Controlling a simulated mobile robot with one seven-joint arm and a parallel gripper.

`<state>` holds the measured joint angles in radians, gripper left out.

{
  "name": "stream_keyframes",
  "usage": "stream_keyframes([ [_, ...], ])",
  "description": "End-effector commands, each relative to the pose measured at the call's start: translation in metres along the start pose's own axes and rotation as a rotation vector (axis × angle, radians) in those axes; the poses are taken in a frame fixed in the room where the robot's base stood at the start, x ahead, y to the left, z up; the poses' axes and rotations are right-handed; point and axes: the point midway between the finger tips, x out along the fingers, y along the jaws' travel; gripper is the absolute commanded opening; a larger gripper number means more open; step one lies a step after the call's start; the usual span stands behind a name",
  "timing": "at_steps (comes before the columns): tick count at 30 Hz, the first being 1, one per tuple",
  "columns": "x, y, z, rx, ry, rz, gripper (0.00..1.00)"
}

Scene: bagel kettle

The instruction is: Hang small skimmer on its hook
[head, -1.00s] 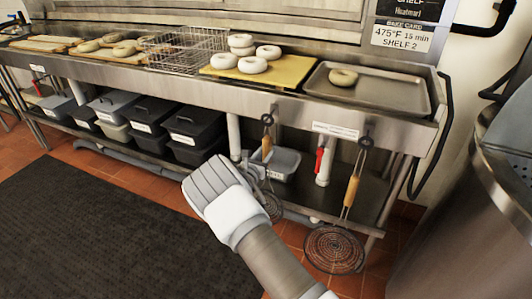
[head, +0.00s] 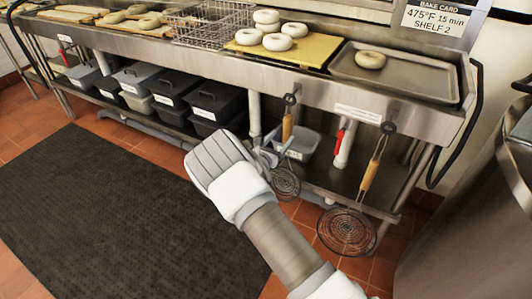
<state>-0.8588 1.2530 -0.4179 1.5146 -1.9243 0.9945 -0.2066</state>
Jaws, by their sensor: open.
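The small skimmer (head: 287,127) has a wooden handle and hangs below the left hook (head: 291,99) on the table's front edge. Its round wire bowl (head: 285,182) hangs low, near the lower shelf. The handle's top appears to be on the hook, but the contact is too small to be sure. My gripper (head: 268,156) is open, just left of and below the handle. My own wrist hides part of the fingers, and I cannot tell whether they touch the skimmer.
A larger skimmer (head: 346,231) hangs from the right hook (head: 388,128). A red-handled valve (head: 339,142) is between them. Lidded bins (head: 213,105) and a grey tub (head: 299,146) stand on the lower shelf. A steel kettle (head: 480,220) is at right. The dark mat (head: 110,200) is clear.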

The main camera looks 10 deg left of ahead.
Motion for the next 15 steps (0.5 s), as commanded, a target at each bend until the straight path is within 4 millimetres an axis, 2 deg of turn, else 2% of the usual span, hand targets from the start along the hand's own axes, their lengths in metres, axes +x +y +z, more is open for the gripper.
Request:
stream_keyframes([
  [1, -0.015, 0.001, 0.004, -0.004, 0.002, 0.004, 0.72],
  [9, -0.08, 0.001, 0.003, -0.001, 0.001, 0.004, 0.72],
  [15, -0.111, 0.001, 0.002, 0.0, -0.001, 0.002, 0.72],
])
